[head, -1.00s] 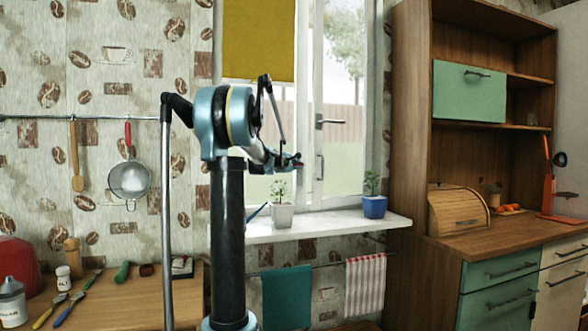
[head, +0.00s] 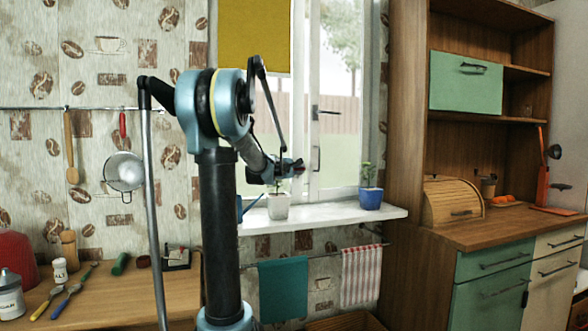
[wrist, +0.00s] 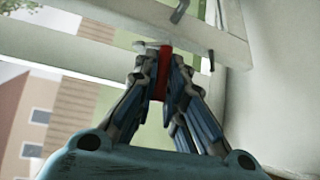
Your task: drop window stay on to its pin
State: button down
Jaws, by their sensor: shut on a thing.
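My gripper (head: 298,168) is in front of the open window, above the sill and the white plant pot. In the wrist view its fingers (wrist: 164,68) are shut on a narrow red piece (wrist: 165,56), which appears to be the grip of the window stay. The rest of the stay is hidden or too small to make out. Beyond the fingertips is a pale window frame bar (wrist: 110,40). A small dark peg-like part (wrist: 211,60) shows at this bar, right of the red piece; I cannot tell whether it is the pin.
On the sill (head: 335,212) stand a white pot (head: 278,207) with a plant and a blue pot (head: 371,199) with a plant. A wooden cupboard (head: 405,120) stands right of the window. Tools and jars lie on the worktop (head: 125,296) at left.

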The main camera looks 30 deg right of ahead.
jog(key=shift+s+f, duration=0.35)
jog(key=shift+f, duration=0.4)
jog(key=c, duration=1.7)
grip_release()
jog(key=shift+o, duration=0.2)
jog(key=shift+a, duration=0.1)
jog(key=v, duration=1.2)
jog(key=shift+f, duration=0.15)
